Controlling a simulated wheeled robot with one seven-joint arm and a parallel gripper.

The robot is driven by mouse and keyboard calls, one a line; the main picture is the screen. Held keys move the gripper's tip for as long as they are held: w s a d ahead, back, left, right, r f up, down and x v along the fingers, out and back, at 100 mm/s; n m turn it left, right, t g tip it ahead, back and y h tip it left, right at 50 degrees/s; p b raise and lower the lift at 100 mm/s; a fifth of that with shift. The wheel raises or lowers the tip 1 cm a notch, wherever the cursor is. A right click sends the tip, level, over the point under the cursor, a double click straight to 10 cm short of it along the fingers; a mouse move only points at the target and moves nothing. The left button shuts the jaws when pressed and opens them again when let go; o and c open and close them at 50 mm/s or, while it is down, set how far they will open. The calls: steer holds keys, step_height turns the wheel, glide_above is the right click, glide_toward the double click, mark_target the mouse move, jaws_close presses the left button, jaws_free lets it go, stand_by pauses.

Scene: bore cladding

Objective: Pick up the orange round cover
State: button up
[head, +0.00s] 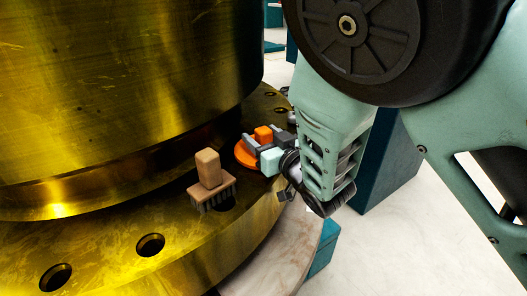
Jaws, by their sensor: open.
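The orange round cover (244,155) lies on the gold flange, with an orange block-shaped grip (263,134) standing up from it. My gripper (258,143) is open at the cover, its grey fingers reaching in from the right around the level of the grip. One finger shows on the near side and one on the far side of the grip. I cannot tell whether either finger touches it. Part of the cover's right side is hidden behind the gripper.
A brush with a tan wooden handle (210,173) stands on the flange (190,225) left of the cover. Open bolt holes (150,244) line the flange. The large gold cylinder (120,80) rises behind. Teal blocks (385,165) and pale floor lie to the right.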

steer(key=shift+w+a, duration=0.15)
steer(key=shift+w, duration=0.05)
steer(key=c, duration=1.2)
steer(key=shift+o, duration=0.2)
steer(key=shift+r, duration=0.2)
